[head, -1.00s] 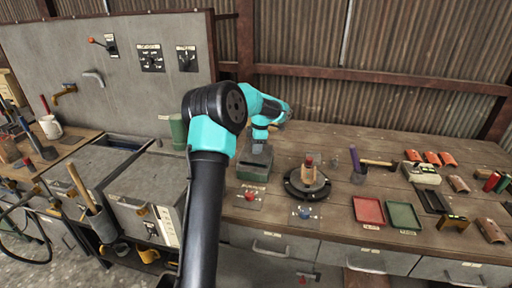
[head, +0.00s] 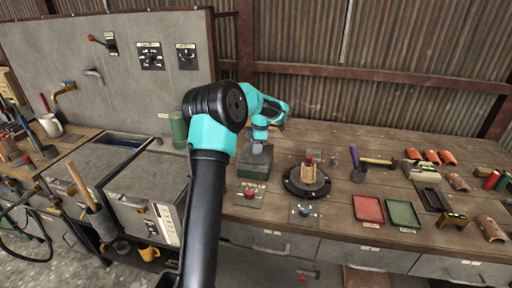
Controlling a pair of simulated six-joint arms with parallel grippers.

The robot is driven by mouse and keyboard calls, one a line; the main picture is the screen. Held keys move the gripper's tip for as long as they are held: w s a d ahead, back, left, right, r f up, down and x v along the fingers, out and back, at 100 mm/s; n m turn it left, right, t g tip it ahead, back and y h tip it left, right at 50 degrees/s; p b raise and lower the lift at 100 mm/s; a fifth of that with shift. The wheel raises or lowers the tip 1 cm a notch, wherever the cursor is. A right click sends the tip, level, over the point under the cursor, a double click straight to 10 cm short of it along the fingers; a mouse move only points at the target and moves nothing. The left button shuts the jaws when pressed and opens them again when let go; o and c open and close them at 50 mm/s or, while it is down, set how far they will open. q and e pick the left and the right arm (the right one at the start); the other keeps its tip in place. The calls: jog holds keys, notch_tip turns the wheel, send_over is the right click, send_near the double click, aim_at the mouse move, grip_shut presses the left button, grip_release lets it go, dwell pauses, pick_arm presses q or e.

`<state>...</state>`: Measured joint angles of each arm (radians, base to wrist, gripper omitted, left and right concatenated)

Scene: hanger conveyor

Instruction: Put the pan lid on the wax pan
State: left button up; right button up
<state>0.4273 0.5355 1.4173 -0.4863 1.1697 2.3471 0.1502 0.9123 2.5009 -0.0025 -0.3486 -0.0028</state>
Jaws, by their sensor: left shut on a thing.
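My left arm rises from the bottom and reaches over to the bench, with my left gripper (head: 259,146) pointing down. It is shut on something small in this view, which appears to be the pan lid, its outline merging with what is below. Directly under the gripper is a dark green box-shaped thing (head: 254,169), which looks like the wax pan with its lid. The gripper hides part of its top, and I cannot tell whether lid and pan touch. My right gripper is not in view.
A round black turntable (head: 291,187) carrying a wooden block stands just right of the box. Red (head: 368,209) and green (head: 403,214) trays lie further right. A hammer (head: 378,162) lies behind. Red (head: 250,194) and blue (head: 304,211) buttons are in front.

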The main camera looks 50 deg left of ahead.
pick_arm(q)
jog(key=shift+f, duration=0.3)
dwell(0.6)
jog(key=o, duration=0.6)
jog(key=shift+o, duration=0.2)
jog(key=o, duration=0.6)
jog(key=shift+c, duration=0.2)
jog(key=shift+r, duration=0.1)
notch_tip(320, 180, up, 17)
jog(key=w+d, duration=0.1)
jog(key=w, duration=0.1)
jog(key=shift+d, duration=0.25)
jog(key=shift+w, duration=0.1)
